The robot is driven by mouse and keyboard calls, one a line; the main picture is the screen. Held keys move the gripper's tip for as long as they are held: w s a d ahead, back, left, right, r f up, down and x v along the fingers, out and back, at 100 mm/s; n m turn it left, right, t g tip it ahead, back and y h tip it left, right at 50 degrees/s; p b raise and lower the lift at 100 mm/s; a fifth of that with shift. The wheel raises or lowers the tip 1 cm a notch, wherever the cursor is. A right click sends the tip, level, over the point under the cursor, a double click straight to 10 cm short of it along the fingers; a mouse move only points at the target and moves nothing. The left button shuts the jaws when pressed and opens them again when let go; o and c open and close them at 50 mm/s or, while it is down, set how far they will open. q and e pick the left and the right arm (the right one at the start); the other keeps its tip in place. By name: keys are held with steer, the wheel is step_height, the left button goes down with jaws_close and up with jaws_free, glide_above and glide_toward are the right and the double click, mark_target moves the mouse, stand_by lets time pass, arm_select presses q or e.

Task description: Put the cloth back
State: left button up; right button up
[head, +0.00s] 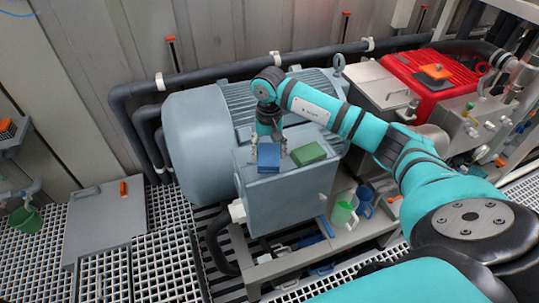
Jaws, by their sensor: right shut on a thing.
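A blue folded piece (269,158), which looks like the cloth, is at the top of the grey box on the side of the large motor. My right gripper (268,143) points down from above and is shut on this blue piece at its far edge. I cannot tell whether the piece rests on the box or hangs just above it. A green flat block (308,153) lies on the box top just right of the blue piece, apart from it. My left gripper is not in view.
The grey box (290,200) is part of a large grey-blue motor (200,145). A red machine (435,75) with an orange pad (435,72) stands at the right. A green jug (344,212) and blue jug (365,202) stand low beside the box. Dark pipes run behind.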

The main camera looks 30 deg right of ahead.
mark_target(269, 151)
step_height(269, 151, down, 2)
steer(key=shift+s+f+p, duration=0.1)
steer(key=shift+f+p, duration=0.05)
steer(key=shift+p, duration=0.35)
steer(key=shift+f, duration=0.4)
steer(key=shift+f, duration=0.1)
steer(key=shift+f+b, duration=0.1)
steer(key=shift+b, duration=0.2)
steer(key=o, duration=1.1)
